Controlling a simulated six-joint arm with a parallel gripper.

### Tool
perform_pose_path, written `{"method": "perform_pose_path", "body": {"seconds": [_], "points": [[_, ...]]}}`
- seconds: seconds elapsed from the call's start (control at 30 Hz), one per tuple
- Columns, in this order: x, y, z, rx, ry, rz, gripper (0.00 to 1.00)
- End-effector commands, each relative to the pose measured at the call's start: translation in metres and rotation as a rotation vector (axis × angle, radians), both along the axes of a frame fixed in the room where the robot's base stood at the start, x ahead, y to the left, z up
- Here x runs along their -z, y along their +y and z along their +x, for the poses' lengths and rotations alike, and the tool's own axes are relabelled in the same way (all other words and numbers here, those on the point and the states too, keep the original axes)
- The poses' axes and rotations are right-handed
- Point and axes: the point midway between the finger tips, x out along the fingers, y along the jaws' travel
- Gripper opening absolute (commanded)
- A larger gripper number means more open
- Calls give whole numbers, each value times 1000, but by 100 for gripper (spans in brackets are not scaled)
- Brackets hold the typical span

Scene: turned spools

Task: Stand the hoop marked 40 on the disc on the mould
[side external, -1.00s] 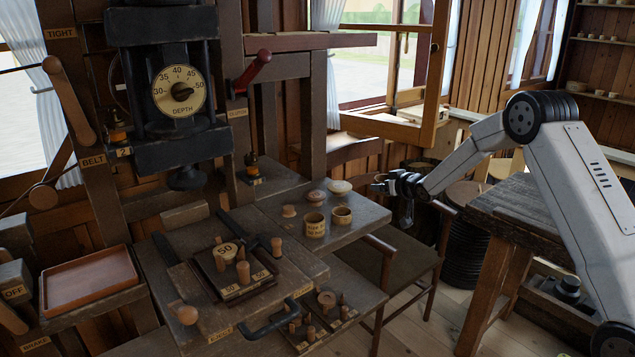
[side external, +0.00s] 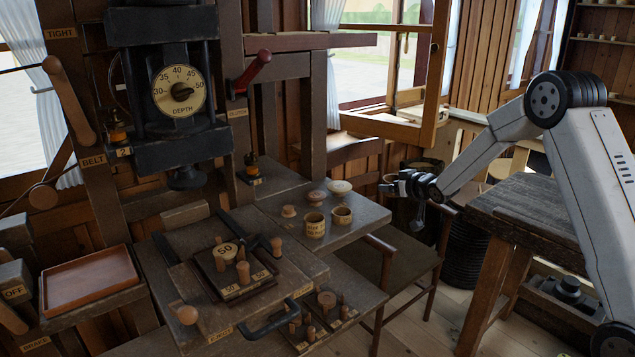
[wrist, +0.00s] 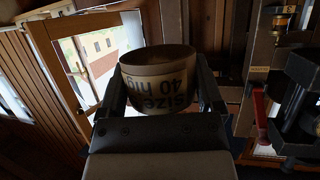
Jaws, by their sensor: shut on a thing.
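The hoop marked 40 (wrist: 158,82) is a pale ring with dark lettering reading "size 40 high". In the wrist view it sits between the two fingers of my gripper (wrist: 160,88), which is shut on it. In the side view my gripper (side external: 392,188) is in the air, right of the side table and well away from the press. The mould (side external: 240,286) is a dark square block on the press bed.
Two labelled hoops, one at the left (side external: 314,226) and one at the right (side external: 342,216), stand on the side table (side external: 367,222) with round wooden pieces. The press head (side external: 186,178) hangs above the bed. A chair (side external: 410,262) and an empty tray (side external: 90,280) flank it.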

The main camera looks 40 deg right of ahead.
Motion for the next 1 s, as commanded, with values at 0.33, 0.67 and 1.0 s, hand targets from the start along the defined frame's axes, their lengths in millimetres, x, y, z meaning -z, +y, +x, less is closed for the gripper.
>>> {"method": "perform_pose_path", "body": {"seconds": [0.33, 0.67, 1.0], "points": [[1, 8, 0, -10, -1, 3, 31], [13, 85, -12, -87, -8, 24, 31], [30, 189, -58, -179, -7, 23, 31]]}}
